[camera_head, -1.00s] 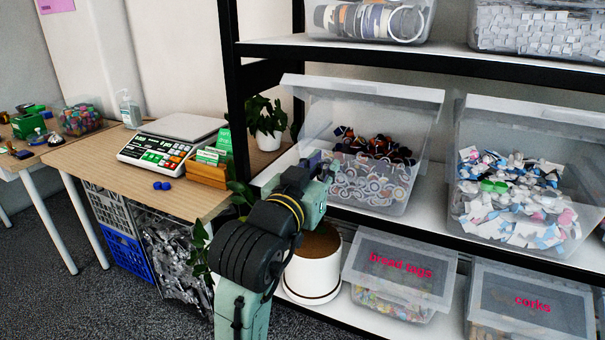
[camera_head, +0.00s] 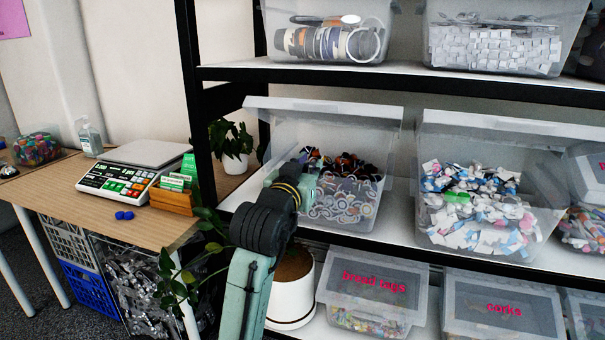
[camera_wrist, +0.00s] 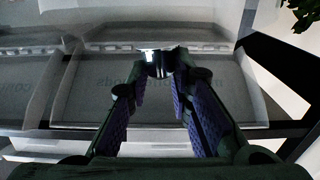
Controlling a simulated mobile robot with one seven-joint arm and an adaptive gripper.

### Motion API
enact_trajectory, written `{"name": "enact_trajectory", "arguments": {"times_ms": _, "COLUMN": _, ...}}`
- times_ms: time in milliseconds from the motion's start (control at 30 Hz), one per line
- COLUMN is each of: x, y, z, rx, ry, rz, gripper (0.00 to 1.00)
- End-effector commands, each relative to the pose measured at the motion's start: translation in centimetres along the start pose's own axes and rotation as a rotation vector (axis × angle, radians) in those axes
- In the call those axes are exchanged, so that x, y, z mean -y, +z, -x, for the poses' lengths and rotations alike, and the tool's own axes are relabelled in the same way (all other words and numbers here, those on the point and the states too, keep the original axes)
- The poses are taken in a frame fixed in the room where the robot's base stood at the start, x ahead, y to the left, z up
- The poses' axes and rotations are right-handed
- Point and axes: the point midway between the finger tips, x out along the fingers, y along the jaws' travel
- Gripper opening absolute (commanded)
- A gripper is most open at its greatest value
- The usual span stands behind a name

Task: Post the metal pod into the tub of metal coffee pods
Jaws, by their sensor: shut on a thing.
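My gripper (camera_wrist: 158,85) is shut on the metal pod (camera_wrist: 159,60), a small shiny silver and dark piece between the fingertips in the wrist view. In the head view my arm reaches up to the left front of a clear open tub (camera_head: 365,215) on the middle shelf. That tub holds dark, orange and pale ring-like pieces; I cannot read a label or tell if they are metal coffee pods. The fingertips and pod are hidden in the head view. In the wrist view, pale translucent tub surfaces with faint lettering lie beyond the pod.
Another open tub (camera_head: 440,235) of white and blue scraps stands to the right. Lidded tubs labelled bread tags (camera_head: 373,290) and corks (camera_head: 503,309) sit below. A black shelf post (camera_head: 190,90), a plant (camera_head: 232,145) and a white pot (camera_head: 290,300) are close to my arm.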

Motion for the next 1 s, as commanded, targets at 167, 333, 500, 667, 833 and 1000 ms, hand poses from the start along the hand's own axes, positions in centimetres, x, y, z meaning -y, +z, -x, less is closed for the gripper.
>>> {"name": "enact_trajectory", "arguments": {"times_ms": 167, "x": -0.1, "y": 0.2, "z": -2.6, "rx": 0.002, "ry": 0.002, "rz": 0.002, "gripper": 0.07}}
{"name": "enact_trajectory", "arguments": {"times_ms": 333, "x": -0.1, "y": 0.4, "z": -5.0, "rx": 0.002, "ry": 0.001, "rz": 0.0, "gripper": 0.07}}
{"name": "enact_trajectory", "arguments": {"times_ms": 500, "x": -0.1, "y": 0.6, "z": -7.3, "rx": 0.002, "ry": 0.001, "rz": 0.001, "gripper": 0.07}}
{"name": "enact_trajectory", "arguments": {"times_ms": 667, "x": -0.1, "y": 0.9, "z": -9.0, "rx": 0.002, "ry": 0.001, "rz": 0.0, "gripper": 0.07}}
{"name": "enact_trajectory", "arguments": {"times_ms": 833, "x": 0.0, "y": 1.0, "z": -10.0, "rx": 0.001, "ry": -0.001, "rz": 0.0, "gripper": 0.07}}
{"name": "enact_trajectory", "arguments": {"times_ms": 1000, "x": 0.0, "y": 1.0, "z": -10.2, "rx": 0.0, "ry": -0.001, "rz": 0.0, "gripper": 0.07}}
